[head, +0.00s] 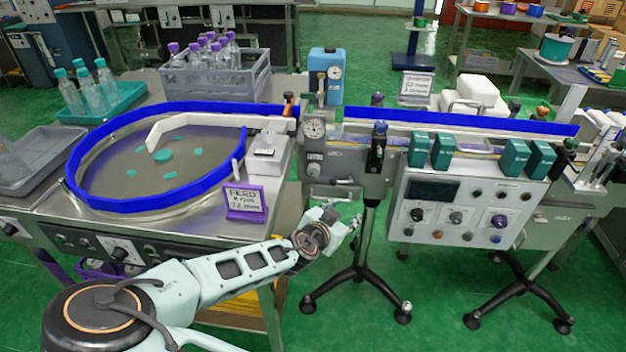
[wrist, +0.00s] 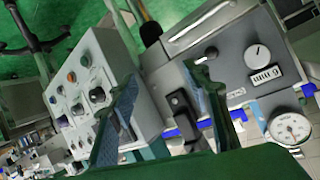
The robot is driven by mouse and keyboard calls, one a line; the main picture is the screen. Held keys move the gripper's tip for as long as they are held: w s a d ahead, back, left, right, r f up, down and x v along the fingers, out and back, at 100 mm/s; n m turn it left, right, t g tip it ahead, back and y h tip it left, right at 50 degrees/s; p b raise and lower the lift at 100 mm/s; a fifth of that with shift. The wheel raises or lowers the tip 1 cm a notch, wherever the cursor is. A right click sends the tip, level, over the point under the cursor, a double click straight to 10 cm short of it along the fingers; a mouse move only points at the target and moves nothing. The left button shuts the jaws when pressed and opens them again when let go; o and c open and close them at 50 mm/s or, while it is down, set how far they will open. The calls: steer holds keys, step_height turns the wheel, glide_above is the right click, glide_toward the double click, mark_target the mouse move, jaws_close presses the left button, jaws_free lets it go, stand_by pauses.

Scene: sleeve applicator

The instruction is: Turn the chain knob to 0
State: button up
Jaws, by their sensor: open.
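A white control box (head: 470,205) stands on the right, with a dark display and a row of three larger knobs: a left knob (head: 417,215), a middle knob (head: 456,217) and a purple-ringed right knob (head: 499,221). Their labels are too small to read, so I cannot tell which is the chain knob. The box is also at the left in the wrist view (wrist: 82,75), with a black knob (wrist: 97,95) facing me. My gripper (head: 347,226) is open and empty, left of the box and apart from it. Its two fingers spread across the wrist view (wrist: 163,76).
A grey machine unit (head: 345,165) with a gauge stands above and behind my gripper. Black tripod legs (head: 360,285) stand below. The round feeder table with a blue rim (head: 150,207) is at the left, with a purple-framed sign (head: 245,202). The front of the control box is clear.

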steer(key=w+a+n+t+y+b, duration=0.1)
steer(key=w+a+n+t+b, duration=0.1)
steer(key=a+n+t, duration=0.2)
steer(key=n+t+y+b, duration=0.1)
steer(key=n+t+y, duration=0.1)
steer(key=n+y, duration=0.1)
glide_toward(313, 173)
steer(key=w, duration=0.9)
steer(key=shift+w+d+b, duration=0.2)
steer(key=shift+d+b, duration=0.1)
steer(key=shift+c, duration=0.4)
steer(key=c, duration=1.1)
steer(key=shift+o, duration=0.2)
steer(key=shift+f, duration=0.1)
